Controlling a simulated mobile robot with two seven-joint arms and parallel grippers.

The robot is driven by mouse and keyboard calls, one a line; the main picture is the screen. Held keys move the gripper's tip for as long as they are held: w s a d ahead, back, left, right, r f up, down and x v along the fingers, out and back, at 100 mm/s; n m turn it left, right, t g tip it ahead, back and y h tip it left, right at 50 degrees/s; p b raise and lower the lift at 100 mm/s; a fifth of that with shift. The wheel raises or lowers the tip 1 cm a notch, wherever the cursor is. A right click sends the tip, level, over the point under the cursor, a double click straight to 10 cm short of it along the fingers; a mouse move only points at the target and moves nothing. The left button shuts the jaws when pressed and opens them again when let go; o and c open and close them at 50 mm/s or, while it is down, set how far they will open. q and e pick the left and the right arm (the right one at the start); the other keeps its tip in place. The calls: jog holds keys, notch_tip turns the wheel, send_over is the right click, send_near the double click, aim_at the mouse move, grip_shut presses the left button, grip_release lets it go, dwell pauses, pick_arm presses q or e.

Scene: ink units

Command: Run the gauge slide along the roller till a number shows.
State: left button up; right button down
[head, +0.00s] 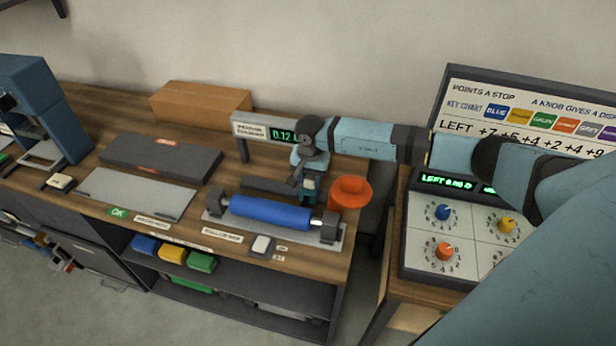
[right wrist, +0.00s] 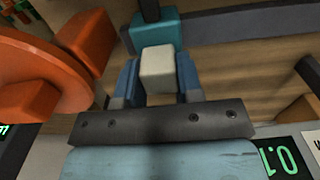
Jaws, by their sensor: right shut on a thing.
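The blue roller (head: 270,213) lies between two dark end blocks on a grey base on the bench. The gauge slide (head: 308,196), a teal block, is behind the roller, near its right end. In the right wrist view, the slide (right wrist: 155,33) shows with a cream grip block (right wrist: 158,68). My right gripper (head: 308,181) is shut on the gauge slide by its cream block, with blue fingers on both sides. The readout (head: 283,134) behind shows green digits, about 0.12, partly hidden by my arm. My left gripper is not in view.
An orange round wheel (head: 349,192) stands close to the right of my gripper. A dark rail (head: 264,186) runs left behind the roller. A small pale button (head: 262,245) is in front. A knob panel (head: 465,235) is at right, and a cardboard box (head: 200,103) at back left.

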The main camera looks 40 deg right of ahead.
jog(key=shift+s+d, duration=0.85)
jog(key=shift+s, duration=0.05)
jog(key=c, duration=0.8)
grip_release()
jog(key=shift+s+d, duration=0.1)
jog(key=shift+o, duration=0.2)
